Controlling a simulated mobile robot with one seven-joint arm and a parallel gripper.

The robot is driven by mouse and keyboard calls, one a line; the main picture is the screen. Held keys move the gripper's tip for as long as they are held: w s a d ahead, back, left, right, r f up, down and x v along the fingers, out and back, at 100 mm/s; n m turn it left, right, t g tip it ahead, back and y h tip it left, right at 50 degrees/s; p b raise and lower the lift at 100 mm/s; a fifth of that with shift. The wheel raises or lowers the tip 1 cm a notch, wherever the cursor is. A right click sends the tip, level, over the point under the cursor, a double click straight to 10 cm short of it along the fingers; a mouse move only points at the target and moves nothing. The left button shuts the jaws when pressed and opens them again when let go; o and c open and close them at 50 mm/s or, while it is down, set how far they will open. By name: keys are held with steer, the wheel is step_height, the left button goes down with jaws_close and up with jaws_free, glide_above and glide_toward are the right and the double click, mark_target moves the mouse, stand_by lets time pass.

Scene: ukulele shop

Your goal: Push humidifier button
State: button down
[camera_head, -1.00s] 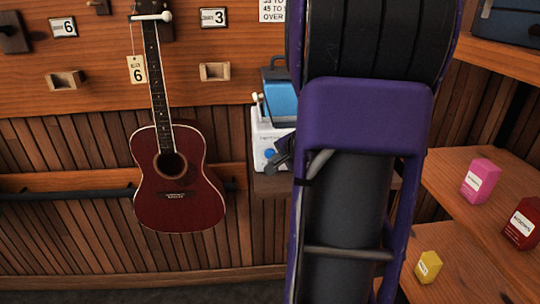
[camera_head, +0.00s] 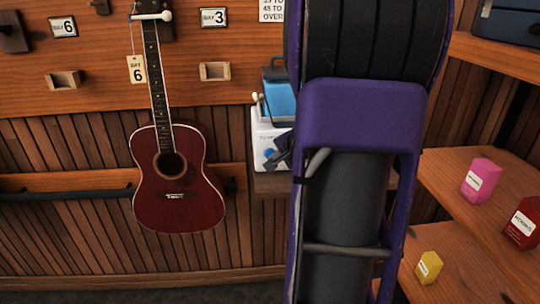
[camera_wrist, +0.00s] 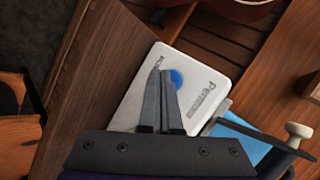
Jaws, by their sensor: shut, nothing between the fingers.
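The humidifier is a white box (camera_head: 266,146) with a blue tank (camera_head: 279,98), on a small wooden shelf at the wall, partly hidden behind my arm in the head view. Its white front (camera_wrist: 205,77) also shows in the wrist view, with a round blue button (camera_wrist: 176,78) on it. My gripper (camera_wrist: 167,74) is shut and empty. In the wrist view its fingertips overlap the left part of the button; I cannot tell if they touch it. In the head view my gripper (camera_head: 268,165) shows as a dark shape at the humidifier's front, covering part of the button.
A red guitar (camera_head: 178,190) hangs on the wall left of the humidifier. Wooden shelves at the right hold a pink box (camera_head: 480,180), a red box (camera_head: 522,225) and a yellow box (camera_head: 429,267). The wooden shelf (camera_wrist: 115,65) borders the humidifier in the wrist view.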

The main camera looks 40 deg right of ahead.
steer(key=shift+w+d, duration=0.25)
steer(key=shift+w, duration=0.15)
stand_by(0.3)
steer(key=shift+s, duration=0.1)
steer(key=shift+s+a+b, duration=0.4)
steer(key=shift+s+b, duration=0.15)
steer(key=shift+s, duration=0.05)
steer(key=shift+s+a, duration=0.1)
steer(key=shift+s, duration=0.1)
steer(key=s+a, duration=0.2)
steer(key=s, duration=0.1)
steer(key=s+a, duration=0.1)
steer(key=s, duration=0.1)
stand_by(0.5)
